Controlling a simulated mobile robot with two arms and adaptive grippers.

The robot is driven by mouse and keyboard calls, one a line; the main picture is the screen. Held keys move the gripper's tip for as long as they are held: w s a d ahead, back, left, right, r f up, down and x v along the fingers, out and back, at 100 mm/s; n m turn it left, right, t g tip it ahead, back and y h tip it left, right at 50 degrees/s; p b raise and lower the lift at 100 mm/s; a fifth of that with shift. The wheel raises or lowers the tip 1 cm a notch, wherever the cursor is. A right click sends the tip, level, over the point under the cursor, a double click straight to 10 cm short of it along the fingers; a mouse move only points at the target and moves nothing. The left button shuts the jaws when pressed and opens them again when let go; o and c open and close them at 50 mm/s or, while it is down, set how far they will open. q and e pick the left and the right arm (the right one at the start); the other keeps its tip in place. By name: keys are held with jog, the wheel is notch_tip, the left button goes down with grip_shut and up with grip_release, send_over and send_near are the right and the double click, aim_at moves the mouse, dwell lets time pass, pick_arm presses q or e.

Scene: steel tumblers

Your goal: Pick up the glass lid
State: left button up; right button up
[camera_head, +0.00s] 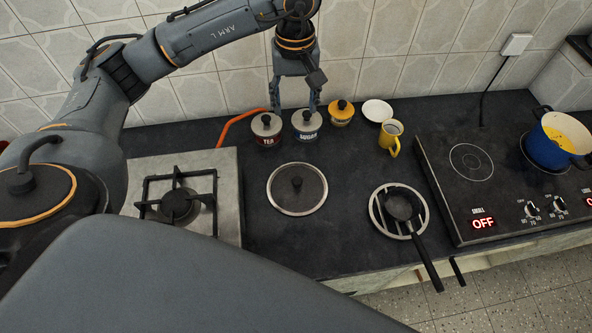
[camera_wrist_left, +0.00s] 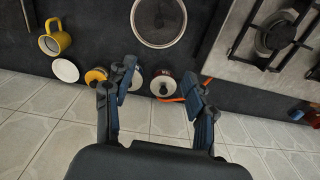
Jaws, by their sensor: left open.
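The glass lid (camera_head: 297,200), round with a pale metal rim and a dark knob, lies flat on the dark counter in the middle of the head view. It also shows at the top of the left wrist view (camera_wrist_left: 158,32), cut by the edge. My left gripper (camera_head: 296,108) is open and empty, fingers pointing down, at the back near the tiled wall. It is apart from the lid, over or near the canisters; its exact height is hard to tell. In the left wrist view its two fingers (camera_wrist_left: 160,82) are spread. My right gripper is not in view.
Canisters marked TEA (camera_head: 267,129) and SUGAR (camera_head: 306,125) stand behind the lid, beside a yellow canister (camera_head: 342,113). A gas burner (camera_head: 228,190) is left. A pan (camera_head: 401,207) on a ring trivet, a yellow mug (camera_head: 390,135) and an electric hob (camera_head: 447,190) are right.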

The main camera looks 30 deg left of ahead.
pick_arm(q)
jog(key=b, duration=0.4)
send_over(297, 181)
notch_tip(297, 181, down, 5)
jog(key=f+b, duration=0.3)
jog(key=f, duration=0.3)
jog(key=f+b, duration=0.3)
jog(key=f, duration=0.4)
jog(key=f+b, duration=0.4)
jog(key=f, duration=0.3)
jog(key=shift+w+a, duration=0.1)
jog(key=shift+a, duration=0.15)
jog(key=shift+d+f+p, duration=0.1)
jog(key=shift+f+p, duration=0.2)
jog(key=f, duration=0.2)
jog(key=f+p, duration=0.1)
jog(key=shift+d+f, duration=0.2)
jog(key=shift+f, duration=0.6)
jog(key=c, duration=1.1)
grip_shut()
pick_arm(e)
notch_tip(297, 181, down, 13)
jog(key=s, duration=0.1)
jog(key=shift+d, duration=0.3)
pick_arm(q)
jog(key=shift+r, duration=0.1)
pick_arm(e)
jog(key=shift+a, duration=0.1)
